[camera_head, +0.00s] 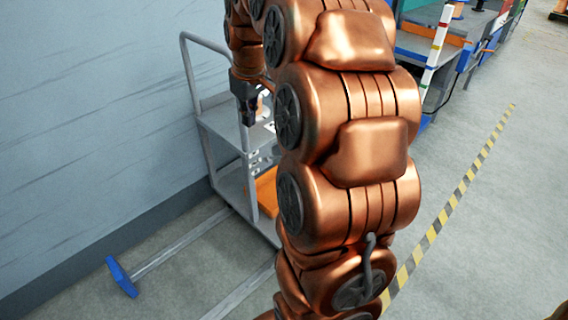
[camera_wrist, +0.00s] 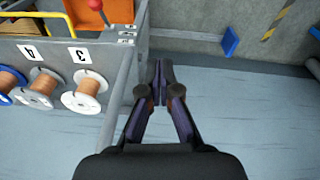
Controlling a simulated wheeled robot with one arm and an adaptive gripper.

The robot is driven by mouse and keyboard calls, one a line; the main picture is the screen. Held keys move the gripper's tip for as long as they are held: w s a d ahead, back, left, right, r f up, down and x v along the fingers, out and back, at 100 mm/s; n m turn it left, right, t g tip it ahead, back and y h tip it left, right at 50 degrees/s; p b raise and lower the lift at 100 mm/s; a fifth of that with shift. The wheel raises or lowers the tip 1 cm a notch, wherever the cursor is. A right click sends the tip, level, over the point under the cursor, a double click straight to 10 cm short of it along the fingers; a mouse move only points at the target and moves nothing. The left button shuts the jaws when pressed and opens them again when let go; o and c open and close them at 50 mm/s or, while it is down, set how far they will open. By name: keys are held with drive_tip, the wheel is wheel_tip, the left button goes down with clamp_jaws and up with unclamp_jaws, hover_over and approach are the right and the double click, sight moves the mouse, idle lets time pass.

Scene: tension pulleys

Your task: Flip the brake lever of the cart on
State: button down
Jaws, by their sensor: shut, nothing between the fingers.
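The grey metal cart (camera_head: 228,185) stands by the wall in the head view, with a tall handle frame at its far end. My gripper (camera_head: 248,121) is over the cart's near side, close to an upright grey post, pointing down. In the wrist view my gripper (camera_wrist: 162,66) is shut and empty, just right of the cart's grey post. A red ball knob on a short lever (camera_wrist: 95,5) shows at the wrist view's top edge, left of my fingers and apart from them. It looks like the brake lever; its setting cannot be told. My arm hides part of the cart.
The wrist view shows wire spools (camera_wrist: 82,98) on a grey panel (camera_wrist: 52,48) numbered 3 and 4, and an orange bin (camera_wrist: 88,14). Floor rails (camera_head: 180,243) have a blue end piece (camera_head: 122,276). Open floor lies right, with a yellow-black line (camera_head: 436,229).

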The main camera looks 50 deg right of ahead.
drive_tip(key=w+d+f+b, duration=0.1)
drive_tip(key=d+f+b, duration=0.1)
drive_tip(key=d, duration=0.4)
drive_tip(key=w+d+f+h+b, duration=0.1)
drive_tip(key=d+f+b, duration=0.2)
drive_tip(key=d, duration=0.4)
drive_tip(key=shift+w+f+t+b, duration=0.25)
drive_tip(key=shift+f+t+b, duration=0.05)
drive_tip(key=shift+f, duration=0.45)
drive_tip(key=b, duration=0.3)
hover_over(278, 157)
drive_tip(key=s, duration=0.1)
wheel_tip(278, 157, down, 10)
drive_tip(key=s+f, duration=0.1)
drive_tip(key=s+f+b, duration=0.1)
drive_tip(key=f, duration=0.1)
drive_tip(key=shift+a, duration=0.15)
drive_tip(key=shift+s+f, duration=0.1)
